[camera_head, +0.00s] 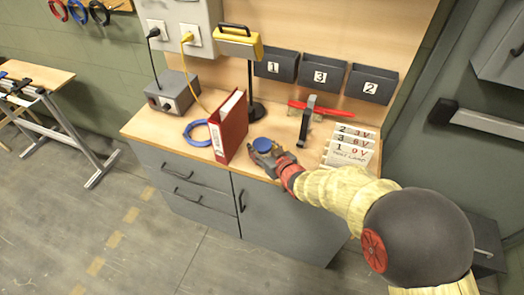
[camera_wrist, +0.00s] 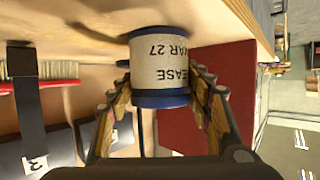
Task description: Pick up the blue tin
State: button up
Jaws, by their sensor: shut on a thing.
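The blue tin (camera_head: 262,144) is on the wooden workbench top near its front edge, beside the red binder. In the wrist view the tin (camera_wrist: 159,70) has blue ends and a pale label reading "EASE" and "AR 27", partly cut off. My gripper (camera_head: 268,158) reaches in from the right at the bench front. In the wrist view my gripper (camera_wrist: 160,95) has one finger on each side of the tin and is shut on it. Whether the tin touches the bench top is hard to tell.
A red binder (camera_head: 230,128) stands just left of the tin, with a blue cable coil (camera_head: 198,133) beyond it. Numbered bins (camera_head: 321,72) hang behind.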

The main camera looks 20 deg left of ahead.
jog(key=shift+c, duration=1)
jog(key=shift+r, duration=0.1)
